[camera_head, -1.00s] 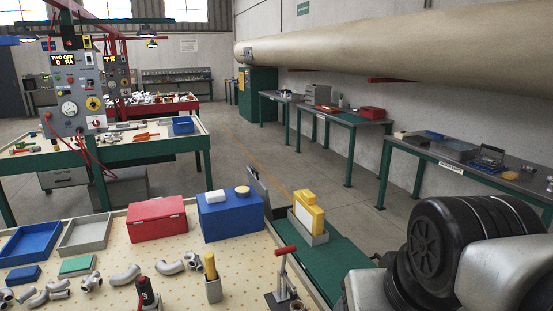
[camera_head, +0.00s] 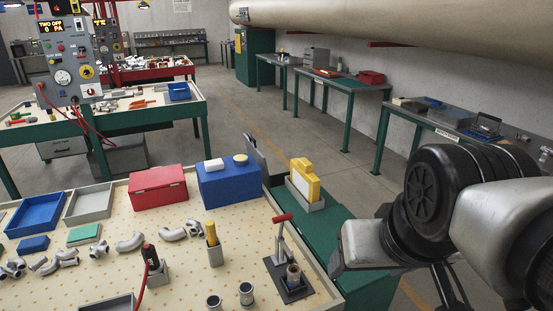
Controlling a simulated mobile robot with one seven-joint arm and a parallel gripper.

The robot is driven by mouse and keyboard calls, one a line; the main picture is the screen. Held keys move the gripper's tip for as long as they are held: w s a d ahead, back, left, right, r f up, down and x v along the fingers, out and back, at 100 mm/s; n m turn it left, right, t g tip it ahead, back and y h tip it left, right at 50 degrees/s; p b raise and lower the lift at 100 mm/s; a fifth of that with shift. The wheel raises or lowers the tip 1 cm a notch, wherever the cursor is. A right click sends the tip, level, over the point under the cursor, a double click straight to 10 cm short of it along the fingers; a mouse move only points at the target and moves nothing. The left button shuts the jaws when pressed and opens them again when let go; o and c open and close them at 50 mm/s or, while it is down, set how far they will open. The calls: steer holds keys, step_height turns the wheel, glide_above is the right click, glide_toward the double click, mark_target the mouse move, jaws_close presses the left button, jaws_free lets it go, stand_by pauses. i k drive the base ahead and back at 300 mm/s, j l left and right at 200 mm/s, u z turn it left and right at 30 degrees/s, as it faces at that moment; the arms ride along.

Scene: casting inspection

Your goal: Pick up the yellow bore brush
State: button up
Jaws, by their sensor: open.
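The yellow bore brush (camera_head: 211,233) stands upright in a small grey square holder (camera_head: 215,252) on the pegboard-topped bench, near the middle of the head view. Only its yellow upper part shows; the lower end is hidden inside the holder. My arm (camera_head: 430,195) fills the right side, well to the right of the brush and apart from it. I cannot make out my gripper's fingertips in this view.
A black-and-red tool (camera_head: 149,256) in a holder stands left of the brush. A red-handled clamp fixture (camera_head: 284,255) stands right, with metal cylinders (camera_head: 246,294) in front. Behind are pipe elbows (camera_head: 173,234), a red box (camera_head: 158,188) and a blue box (camera_head: 228,182).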

mark_target(210, 226)
steer(key=u, duration=0.9)
